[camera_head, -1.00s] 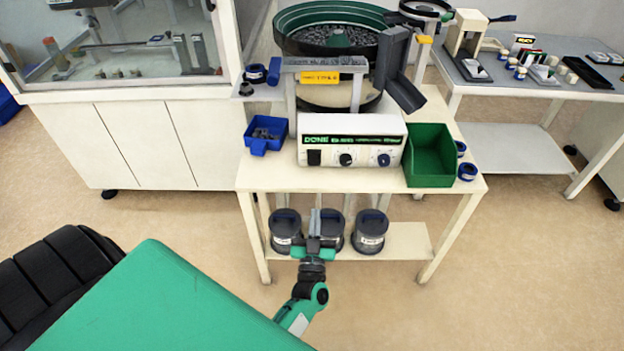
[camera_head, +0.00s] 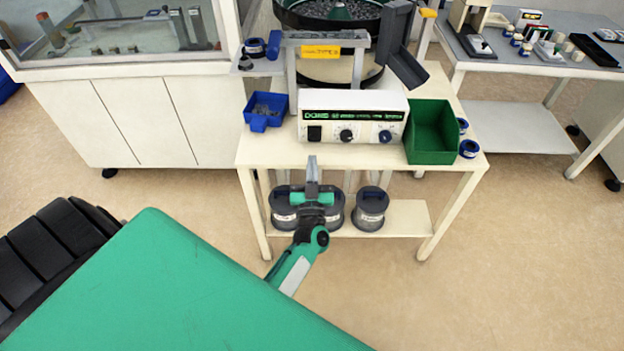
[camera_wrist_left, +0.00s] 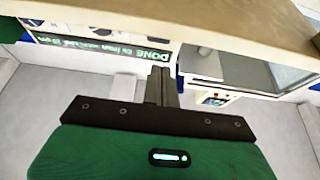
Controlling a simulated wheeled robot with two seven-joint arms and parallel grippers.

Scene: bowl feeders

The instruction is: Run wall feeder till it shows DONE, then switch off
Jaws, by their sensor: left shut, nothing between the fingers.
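The bowl feeder (camera_head: 334,16) stands on a cream table. Its white control box (camera_head: 352,105) faces me with a dark display (camera_head: 350,128) of green letters; the first word looks like DONE. Below the display are a black switch (camera_head: 315,134) and two dark knobs (camera_head: 347,135). I cannot tell the switch's position. In the left wrist view the display (camera_wrist_left: 100,50) appears upside down and also reads DONE. My left gripper (camera_head: 312,160) is shut and empty, in front of the table's front edge, below the switch and apart from it. My right gripper is not in view.
A blue bin (camera_head: 265,112) sits left of the box and a green bin (camera_head: 432,132) right. Dark round canisters (camera_head: 370,208) stand on the lower shelf. The table's front edge (camera_head: 360,167) lies close to my left gripper. Another grey table (camera_head: 540,50) stands at right.

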